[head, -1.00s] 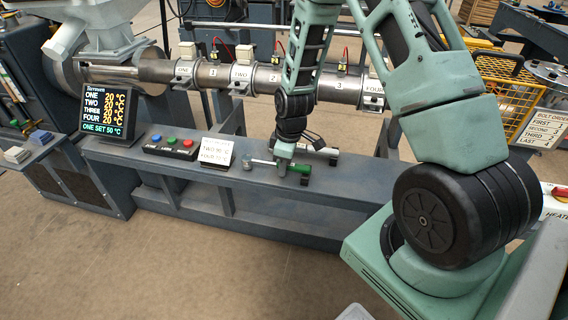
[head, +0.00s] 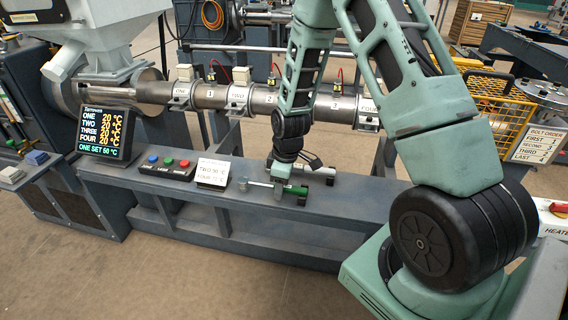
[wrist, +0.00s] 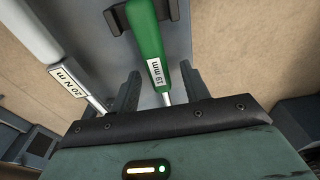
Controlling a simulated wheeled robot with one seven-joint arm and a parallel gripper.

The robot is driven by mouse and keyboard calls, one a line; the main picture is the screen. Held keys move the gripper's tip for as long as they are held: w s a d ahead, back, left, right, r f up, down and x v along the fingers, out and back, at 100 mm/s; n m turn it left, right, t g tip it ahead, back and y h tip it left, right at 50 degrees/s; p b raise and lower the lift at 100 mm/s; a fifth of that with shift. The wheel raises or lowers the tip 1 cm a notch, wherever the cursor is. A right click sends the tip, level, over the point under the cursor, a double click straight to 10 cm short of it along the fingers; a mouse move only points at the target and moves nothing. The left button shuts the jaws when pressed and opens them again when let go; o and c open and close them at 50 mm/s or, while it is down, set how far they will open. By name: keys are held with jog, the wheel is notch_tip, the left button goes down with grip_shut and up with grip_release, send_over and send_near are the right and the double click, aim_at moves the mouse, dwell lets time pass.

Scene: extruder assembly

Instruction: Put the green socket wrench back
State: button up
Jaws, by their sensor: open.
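The green socket wrench (head: 298,190) lies on the bench ledge, its green handle to the right and its metal shaft and socket to the left. My gripper (head: 281,180) is low over the wrench. In the wrist view my gripper (wrist: 160,82) is open, with one finger on each side of the wrench near the label and gaps visible. The socket end is hidden in the wrist view.
A second wrench (wrist: 40,40), pale and labelled "20 N m", lies close to the left finger in the wrist view. Left along the ledge are a printed card (head: 212,172), a button box (head: 168,165) and a temperature display (head: 104,132). The heated barrel (head: 210,96) runs behind.

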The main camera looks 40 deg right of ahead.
notch_tip(320, 180, up, 17)
jog(key=s+d+p, duration=0.1)
jog(key=p, duration=0.1)
jog(key=shift+s+f, duration=0.2)
jog(key=shift+s, duration=0.05)
jog(key=shift+d, duration=0.1)
jog(key=s+a+r+p, duration=0.3)
jog(key=s+a+r, duration=0.2)
jog(key=a, duration=0.4)
jog(key=s+a+r+p, duration=0.2)
jog(key=s+a+r, duration=0.25)
jog(key=a, duration=0.55)
jog(key=s+a+r+p, duration=0.2)
jog(key=s+a+r, duration=0.1)
jog(key=s, duration=0.3)
jog(key=s+a+r+g+p, duration=0.1)
jog(key=s+a+r, duration=0.1)
jog(key=s, duration=0.4)
jog(key=shift+s+a+r+p, duration=0.35)
jog(key=shift+s+a+r, duration=0.05)
jog(key=shift+a, duration=0.45)
jog(key=shift+s, duration=0.2)
jog(key=shift+c, duration=0.4)
